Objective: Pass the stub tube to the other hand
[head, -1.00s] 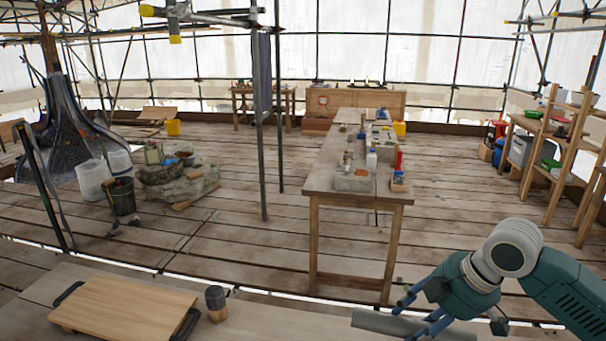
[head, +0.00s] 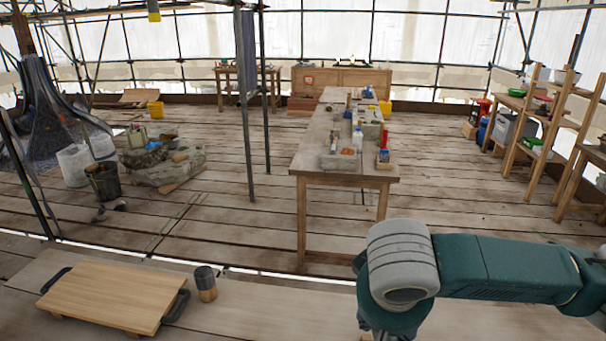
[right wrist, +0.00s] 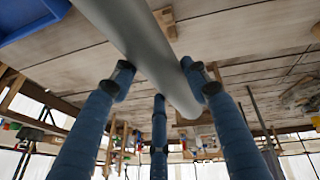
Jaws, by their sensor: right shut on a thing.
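The stub tube (right wrist: 142,42) is a smooth grey cylinder. In the right wrist view it runs from the top edge down to the right, between the blue fingers of my right gripper (right wrist: 160,82). The gripper is shut on it. In the head view my right arm reaches in from the right, with its wrist at the bottom edge. There the tube is not visible, and the fingers are almost wholly below the frame. My left gripper is in neither view.
A wooden board (head: 115,296) with dark handles lies on the near bench, beside a dark-topped cylinder (head: 205,283). A long worktable (head: 345,168) with bottles stands beyond. A blue bin (right wrist: 35,18) and a small wooden block (right wrist: 164,20) show in the right wrist view.

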